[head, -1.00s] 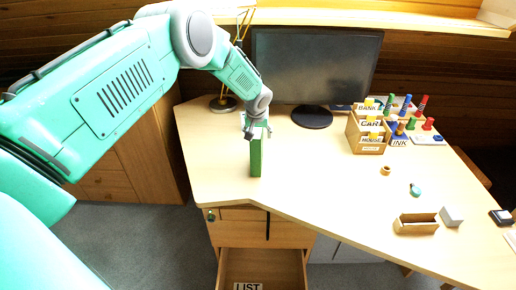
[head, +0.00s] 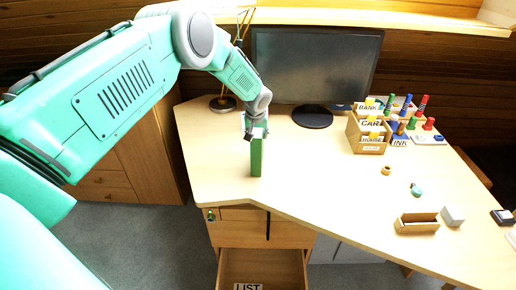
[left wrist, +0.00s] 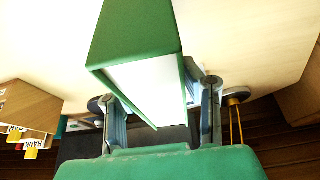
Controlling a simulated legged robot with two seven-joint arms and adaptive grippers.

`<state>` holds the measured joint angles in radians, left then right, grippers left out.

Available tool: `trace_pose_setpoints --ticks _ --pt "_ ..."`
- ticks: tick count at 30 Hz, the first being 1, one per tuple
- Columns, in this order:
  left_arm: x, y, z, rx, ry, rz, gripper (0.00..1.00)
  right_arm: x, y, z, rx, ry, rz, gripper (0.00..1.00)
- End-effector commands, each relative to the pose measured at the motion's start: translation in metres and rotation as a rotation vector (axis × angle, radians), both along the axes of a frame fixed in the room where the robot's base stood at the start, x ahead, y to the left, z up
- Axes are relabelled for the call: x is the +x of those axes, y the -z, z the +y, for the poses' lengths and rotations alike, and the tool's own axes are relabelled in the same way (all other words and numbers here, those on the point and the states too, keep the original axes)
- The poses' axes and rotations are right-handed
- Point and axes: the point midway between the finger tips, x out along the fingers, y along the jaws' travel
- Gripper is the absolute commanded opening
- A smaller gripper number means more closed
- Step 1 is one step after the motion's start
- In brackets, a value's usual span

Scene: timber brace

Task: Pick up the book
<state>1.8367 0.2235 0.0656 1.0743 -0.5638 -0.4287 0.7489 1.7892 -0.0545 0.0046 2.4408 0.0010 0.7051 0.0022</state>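The green book (head: 257,156) stands upright on the desk (head: 215,165), near the front edge at its left part. My left gripper (head: 257,133) is above it, with its fingers pointing down on either side of the book's top. In the left wrist view the book (left wrist: 140,35) shows its green cover and white page block. It lies between the two fingers (left wrist: 160,105), which look closed against its sides. The book's base still appears to be on the desk. My right gripper is in neither view.
A monitor (head: 318,65) stands behind the book. A wooden card box (head: 367,133), coloured pegs and small items are to the right. An open drawer (head: 262,265) juts out below the front edge. The desk's middle is clear.

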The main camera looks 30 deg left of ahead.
Motion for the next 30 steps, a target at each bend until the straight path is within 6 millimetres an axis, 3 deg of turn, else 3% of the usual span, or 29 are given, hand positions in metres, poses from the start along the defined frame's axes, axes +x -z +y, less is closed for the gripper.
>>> trace_pose_setpoints --ticks 2,14,24,30 --pt "0.000 0.000 0.000 0.000 -0.001 0.000 0.00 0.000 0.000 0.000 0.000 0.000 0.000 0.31" --pt "0.000 -0.008 0.001 -0.001 -0.001 -0.002 0.00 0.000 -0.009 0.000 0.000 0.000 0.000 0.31" --pt "0.001 -0.075 -0.001 0.001 -0.001 -0.007 0.00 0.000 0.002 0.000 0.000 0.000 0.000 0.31" --pt "0.001 -0.100 -0.001 -0.001 0.000 -0.004 0.00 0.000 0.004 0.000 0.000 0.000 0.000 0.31"
